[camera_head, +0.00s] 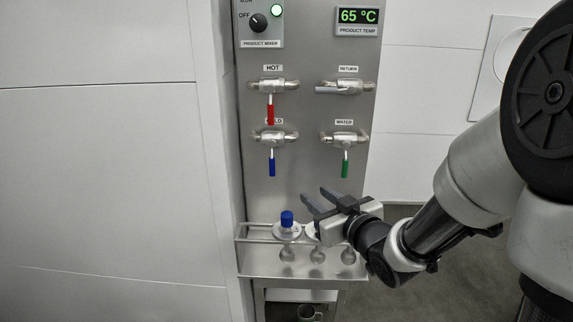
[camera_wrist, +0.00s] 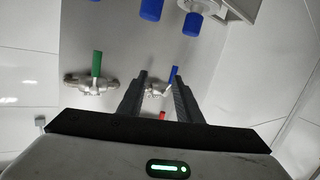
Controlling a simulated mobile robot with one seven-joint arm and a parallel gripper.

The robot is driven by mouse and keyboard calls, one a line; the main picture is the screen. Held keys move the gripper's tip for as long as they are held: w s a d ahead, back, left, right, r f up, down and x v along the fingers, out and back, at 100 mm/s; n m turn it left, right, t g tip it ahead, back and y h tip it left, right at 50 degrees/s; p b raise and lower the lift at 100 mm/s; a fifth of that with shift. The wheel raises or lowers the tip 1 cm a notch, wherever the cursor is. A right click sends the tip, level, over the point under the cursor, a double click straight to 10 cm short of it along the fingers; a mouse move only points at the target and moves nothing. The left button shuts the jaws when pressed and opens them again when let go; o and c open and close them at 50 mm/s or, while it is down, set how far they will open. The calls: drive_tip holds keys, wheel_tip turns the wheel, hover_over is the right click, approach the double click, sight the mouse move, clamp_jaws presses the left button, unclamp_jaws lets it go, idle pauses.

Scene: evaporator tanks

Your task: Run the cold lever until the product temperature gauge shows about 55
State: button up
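The product temperature gauge (camera_head: 357,16) at the upper right of the steel panel reads 65 °C in green. The cold lever (camera_head: 272,167) has a blue handle that hangs straight down from its valve, below the partly covered COLD label. My gripper (camera_head: 317,194) is open and empty, to the lower right of the cold lever and apart from it. In the wrist view, my gripper (camera_wrist: 158,73) points toward the panel with its fingers apart. The blue handle (camera_wrist: 174,71) shows there at the tip of the right finger, which partly hides its valve.
The red hot lever (camera_head: 270,108) and green water lever (camera_head: 345,167) hang down; the return lever (camera_head: 332,90) lies sideways. A mixer knob (camera_head: 259,22) is at the top left. Below is a rack (camera_head: 262,268) with a blue-capped bottle (camera_head: 287,221) and round-bulbed vessels.

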sight(274, 170)
drive_tip(key=w+a+y, duration=0.1)
drive_tip(key=w+a, duration=0.2)
drive_tip(key=w, duration=0.1)
drive_tip(key=w+a+y, duration=0.1)
drive_tip(key=w+a, duration=0.3)
drive_tip(key=w, duration=0.1)
drive_tip(key=w+a+y, duration=0.1)
drive_tip(key=w+a, duration=0.3)
drive_tip(key=w, duration=0.1)
drive_tip(key=shift+a+t, duration=0.25)
drive_tip(key=shift+t, duration=0.05)
clamp_jaws()
